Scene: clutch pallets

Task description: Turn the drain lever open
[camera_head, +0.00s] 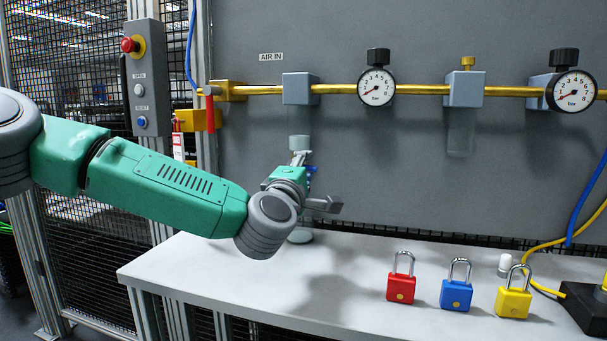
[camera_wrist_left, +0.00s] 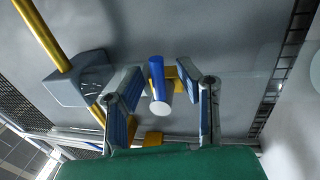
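The drain lever (camera_wrist_left: 156,75) is a blue bar with a pale round end in the left wrist view. It points toward the camera, next to a brass fitting (camera_wrist_left: 187,82). My left gripper (camera_head: 320,182) reaches below the grey block (camera_head: 300,89) under the AIR IN label. It is open. In the left wrist view its two blue-padded fingers stand on either side of the lever, with gaps visible, so it is not clamped. In the head view, a small blue patch beside the gripper may be the lever; the gripper hides most of this area. My right gripper is not in view.
The yellow air pipe (camera_head: 338,89) runs along the grey panel with two gauges. Red (camera_head: 400,288), blue (camera_head: 456,294) and yellow (camera_head: 513,302) padlocks stand on the white table (camera_head: 230,272). A control box (camera_head: 147,80) hangs at left. The middle of the table is clear.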

